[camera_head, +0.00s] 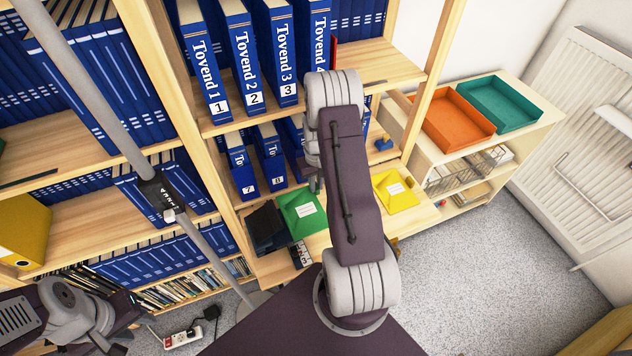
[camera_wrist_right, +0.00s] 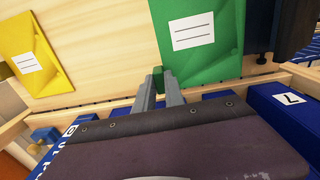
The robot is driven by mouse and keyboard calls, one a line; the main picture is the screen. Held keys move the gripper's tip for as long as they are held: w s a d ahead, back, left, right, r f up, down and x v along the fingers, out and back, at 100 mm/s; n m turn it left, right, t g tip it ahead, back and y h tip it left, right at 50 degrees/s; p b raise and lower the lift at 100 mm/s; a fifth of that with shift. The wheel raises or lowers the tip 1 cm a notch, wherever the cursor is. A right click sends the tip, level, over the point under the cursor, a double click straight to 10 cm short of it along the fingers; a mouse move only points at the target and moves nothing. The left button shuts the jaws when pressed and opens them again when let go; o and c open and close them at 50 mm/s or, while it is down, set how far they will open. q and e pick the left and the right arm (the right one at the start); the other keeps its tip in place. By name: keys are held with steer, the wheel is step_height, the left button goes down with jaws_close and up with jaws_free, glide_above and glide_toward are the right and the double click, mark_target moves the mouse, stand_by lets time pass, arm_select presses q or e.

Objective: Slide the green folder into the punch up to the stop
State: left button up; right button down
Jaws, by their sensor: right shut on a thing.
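The green folder (camera_head: 302,212) with a white label lies flat on a wooden shelf top; it also shows in the right wrist view (camera_wrist_right: 225,65). The black punch (camera_head: 264,227) stands at its left in the head view and at the right edge of the wrist view (camera_wrist_right: 296,28). The folder's near edge is close against the punch; whether it is in the slot I cannot tell. My right gripper (camera_wrist_right: 160,86) is shut on a small green tab at the folder's edge. In the head view my right arm partly hides this gripper. Only links of my left arm show.
A yellow folder (camera_head: 395,192) lies right of the green one, with bare wood between. Blue binders (camera_head: 243,165) stand in the shelves behind and left. Orange (camera_head: 458,120) and teal (camera_head: 500,104) trays sit on a low cabinet at the right.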

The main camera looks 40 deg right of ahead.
mark_target(292, 199)
steer(key=shift+f+b, duration=0.35)
steer(key=shift+f, duration=0.5)
steer(key=a, duration=0.2)
steer(key=w+a, duration=0.1)
steer(key=shift+a+f, duration=0.35)
steer(key=shift+w+a+f, duration=0.15)
steer(key=shift+a+f, duration=0.3)
steer(key=shift+a, duration=0.1)
steer(key=shift+w+a+f, duration=0.1)
steer(key=shift+w+a, duration=0.2)
steer(key=shift+a, duration=0.6)
steer(key=shift+w+a+f, duration=0.1)
steer(key=shift+w+a, duration=0.2)
steer(key=shift+a, duration=0.55)
steer(key=c, duration=1.3)
jaws_free()
steer(key=shift+c, duration=0.2)
step_height(292, 199, up, 7)
steer(key=p, duration=0.5)
steer(key=shift+r+p, duration=0.1)
steer(key=shift+p, duration=0.3)
